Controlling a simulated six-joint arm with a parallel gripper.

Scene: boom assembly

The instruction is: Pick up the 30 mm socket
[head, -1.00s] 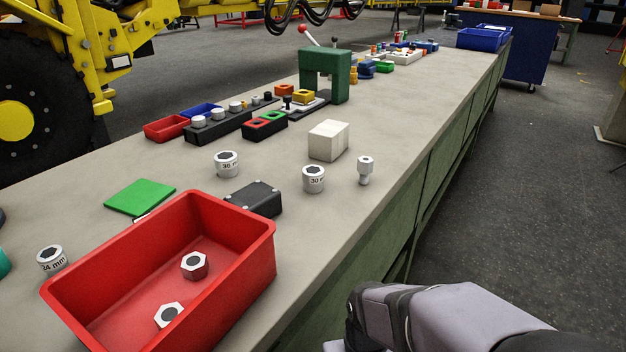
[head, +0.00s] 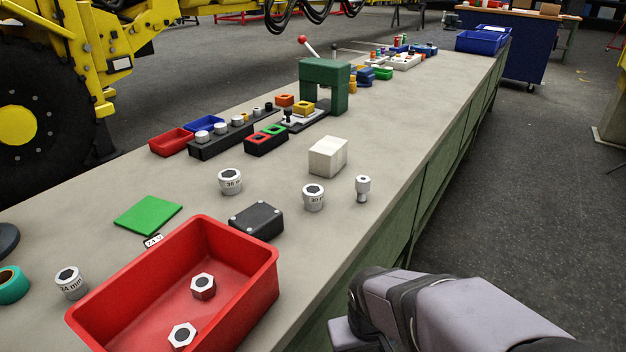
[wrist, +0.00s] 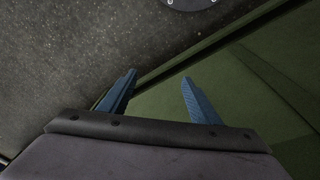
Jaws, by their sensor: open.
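The 30 mm socket (head: 313,197) is a short silver cylinder with a dark opening on top. It stands upright on the bench in the head view, right of the black box and in front of the pale block. A similar socket marked 36 (head: 230,182) stands to its left, and a 24 mm socket (head: 70,283) stands at the far left. My gripper (wrist: 158,88) shows in the wrist view with its two blue fingers apart and nothing between them. It faces the dark floor and the green bench side, away from the sockets. In the head view only my arm shows; the fingers are hidden.
A red bin (head: 258,287) with two hex nuts stands in front. A black box (head: 257,221), a pale block (head: 328,157) and a small silver adapter (head: 362,188) surround the socket. A green press (head: 325,84) stands farther back. Bare bench lies right of the adapter.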

